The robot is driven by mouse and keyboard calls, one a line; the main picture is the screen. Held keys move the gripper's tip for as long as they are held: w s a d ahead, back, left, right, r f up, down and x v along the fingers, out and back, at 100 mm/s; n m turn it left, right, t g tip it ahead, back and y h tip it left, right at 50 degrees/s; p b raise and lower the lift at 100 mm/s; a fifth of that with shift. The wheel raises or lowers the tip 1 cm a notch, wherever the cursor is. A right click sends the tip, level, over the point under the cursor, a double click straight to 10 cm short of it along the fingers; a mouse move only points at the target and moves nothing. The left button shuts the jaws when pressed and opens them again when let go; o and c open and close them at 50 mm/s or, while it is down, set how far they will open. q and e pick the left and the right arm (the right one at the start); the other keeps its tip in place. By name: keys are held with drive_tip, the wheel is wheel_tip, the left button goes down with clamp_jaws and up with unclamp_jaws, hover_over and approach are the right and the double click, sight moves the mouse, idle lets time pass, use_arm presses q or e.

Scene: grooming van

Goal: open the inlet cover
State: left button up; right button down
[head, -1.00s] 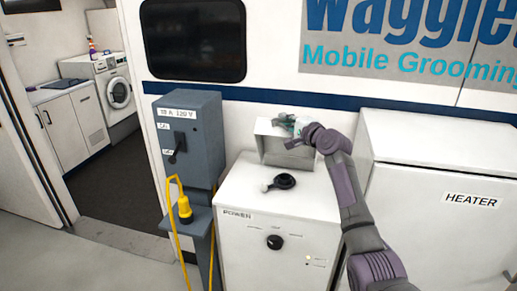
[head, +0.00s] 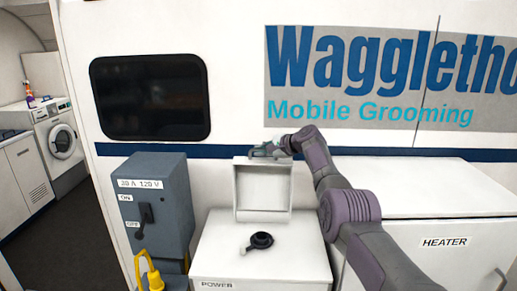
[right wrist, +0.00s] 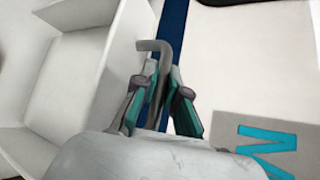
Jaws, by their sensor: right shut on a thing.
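The inlet cover (head: 263,188) is a white, shallow box-shaped lid. It stands up at the back of the power cabinet's top, its hollow inside facing me. The round black inlet (head: 261,240) lies uncovered on the cabinet top in front of it. My right gripper (head: 265,151) is at the cover's top edge. In the right wrist view, the gripper (right wrist: 160,88) has its fingers closed around a bent grey handle (right wrist: 158,58), beside the white cover (right wrist: 88,60). How the handle joins the cover is hidden. My left gripper is not in view.
The white power cabinet (head: 225,262) stands between a grey breaker box (head: 168,190) on the left and the white heater cabinet (head: 440,190) on the right. The van wall is close behind the cover.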

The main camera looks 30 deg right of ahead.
drive_tip(key=shift+w, duration=0.15)
idle(0.3)
drive_tip(key=c, duration=1.2)
unclamp_jaws()
drive_tip(key=shift+a, duration=0.1)
drive_tip(key=shift+s+d+r, duration=0.35)
drive_tip(key=shift+s+d, duration=0.2)
drive_tip(key=shift+s, duration=0.25)
drive_tip(key=v, duration=1)
drive_tip(key=shift+a+r, duration=0.2)
